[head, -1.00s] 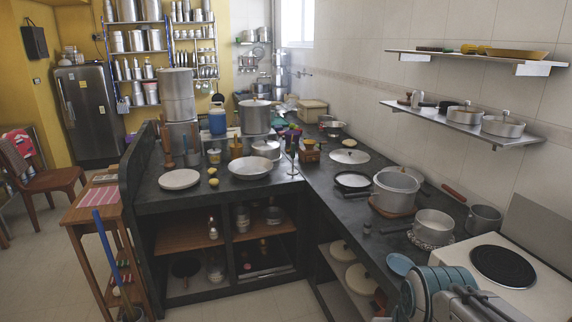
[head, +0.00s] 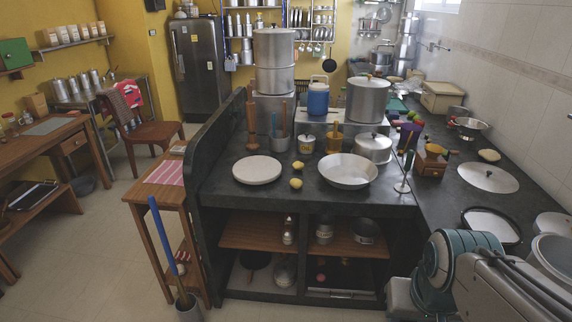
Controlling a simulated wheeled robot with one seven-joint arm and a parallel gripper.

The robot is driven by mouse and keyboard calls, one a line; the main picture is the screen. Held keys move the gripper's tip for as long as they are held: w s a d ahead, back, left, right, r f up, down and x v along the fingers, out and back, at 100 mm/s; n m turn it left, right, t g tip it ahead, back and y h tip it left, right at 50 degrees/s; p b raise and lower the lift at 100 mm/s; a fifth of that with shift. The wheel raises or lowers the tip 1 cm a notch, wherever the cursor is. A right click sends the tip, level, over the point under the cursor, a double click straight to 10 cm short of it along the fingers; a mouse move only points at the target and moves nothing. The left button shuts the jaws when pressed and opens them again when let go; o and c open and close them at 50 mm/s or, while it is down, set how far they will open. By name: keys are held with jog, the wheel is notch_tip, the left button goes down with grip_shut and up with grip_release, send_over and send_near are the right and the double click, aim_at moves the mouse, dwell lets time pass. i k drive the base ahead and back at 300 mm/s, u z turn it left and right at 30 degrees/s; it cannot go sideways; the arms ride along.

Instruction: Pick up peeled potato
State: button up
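Two small, pale-yellow, rounded lumps that look like peeled potatoes lie on the dark counter between a white round board and a wide metal bowl. One potato (head: 296,183) is nearer the counter's front edge. The other potato (head: 300,165) lies just behind it. Both are small in the view, and I cannot tell which is the peeled one. Teal and grey links of my own arm show at the lower right, well away from the potatoes. The fingertips of my gripper are not visible.
The white board (head: 257,170) is left of the potatoes, and the metal bowl (head: 347,172) is right. Behind stand a metal mortar (head: 280,142), a small canister (head: 307,145) and a lidded pot (head: 373,149). A wooden side table (head: 166,175) adjoins the counter's left end.

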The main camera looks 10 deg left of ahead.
aim_at(297, 184)
jog(key=u, duration=0.4)
jog(key=i, duration=1.95)
jog(key=u, duration=0.3)
